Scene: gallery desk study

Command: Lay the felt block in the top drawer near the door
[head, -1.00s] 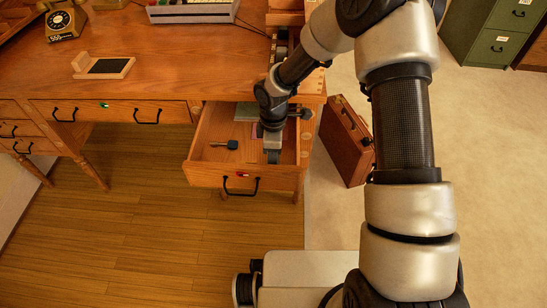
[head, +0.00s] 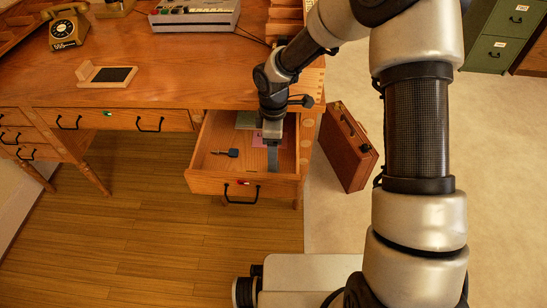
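The top drawer (head: 215,184) on the right side of the desk is pulled out, with a small red mark above its black handle. My gripper (head: 271,138) points down over the right part of the drawer. A narrow grey block (head: 272,160), which looks like the felt block, is inside the drawer directly below my gripper, near the front. Its far end is covered by my gripper. The fingertips are too small and dark to show a gap or a grip.
A dark key-like object (head: 226,153), a pink paper (head: 260,140) and a green item (head: 245,120) lie in the drawer. A brown briefcase (head: 347,145) stands on the floor to the right. The desk top (head: 185,78) is clear above the drawer.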

